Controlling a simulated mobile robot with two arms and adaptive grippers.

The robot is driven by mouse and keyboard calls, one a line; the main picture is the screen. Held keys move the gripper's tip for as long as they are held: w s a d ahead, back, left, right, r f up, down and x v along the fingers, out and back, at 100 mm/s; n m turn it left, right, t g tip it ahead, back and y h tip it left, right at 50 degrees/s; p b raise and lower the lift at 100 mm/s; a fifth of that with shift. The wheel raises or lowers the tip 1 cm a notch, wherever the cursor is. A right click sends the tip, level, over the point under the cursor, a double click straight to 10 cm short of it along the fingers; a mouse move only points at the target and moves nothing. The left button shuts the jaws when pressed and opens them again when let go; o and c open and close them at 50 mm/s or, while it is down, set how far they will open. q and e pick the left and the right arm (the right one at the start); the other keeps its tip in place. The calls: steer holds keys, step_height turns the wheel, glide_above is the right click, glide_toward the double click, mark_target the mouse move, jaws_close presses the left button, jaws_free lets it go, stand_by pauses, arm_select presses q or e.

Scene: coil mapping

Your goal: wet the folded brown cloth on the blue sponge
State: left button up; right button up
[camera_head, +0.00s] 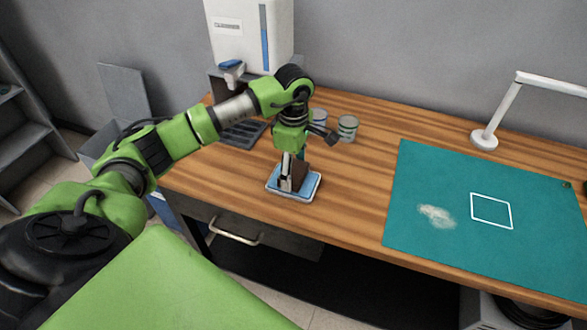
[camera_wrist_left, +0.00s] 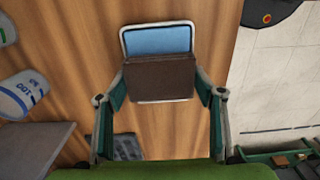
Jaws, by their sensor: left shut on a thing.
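The blue sponge (camera_head: 310,187) lies in a shallow white-rimmed tray (camera_head: 293,199) near the table's front edge. The sponge also shows in the wrist view (camera_wrist_left: 157,40), partly covered by the folded brown cloth (camera_wrist_left: 160,77). My left gripper (camera_head: 291,182) points down over the tray, its fingers shut on the cloth from both sides. The brown cloth (camera_head: 299,175) shows upright between the fingers, its lower end at or just above the sponge; I cannot tell whether they touch. My right gripper is not in view.
Two cans (camera_head: 347,128) stand behind the gripper. A white dispenser (camera_head: 249,35) is at the back left. A teal mat (camera_head: 430,185) with a pale smudge (camera_head: 436,216) and a white square outline lies to the right, with a lamp (camera_head: 485,138) behind. Bare wood separates tray and mat.

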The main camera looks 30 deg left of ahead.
mark_target(293, 171)
arm_select(q)
steer(key=shift+s+f+b, duration=0.1)
steer(key=shift+f+b, duration=0.4)
stand_by(1.5)
steer(key=shift+r, duration=0.1)
steer(key=shift+r+p, duration=2.05)
steer(key=shift+r, duration=1.45)
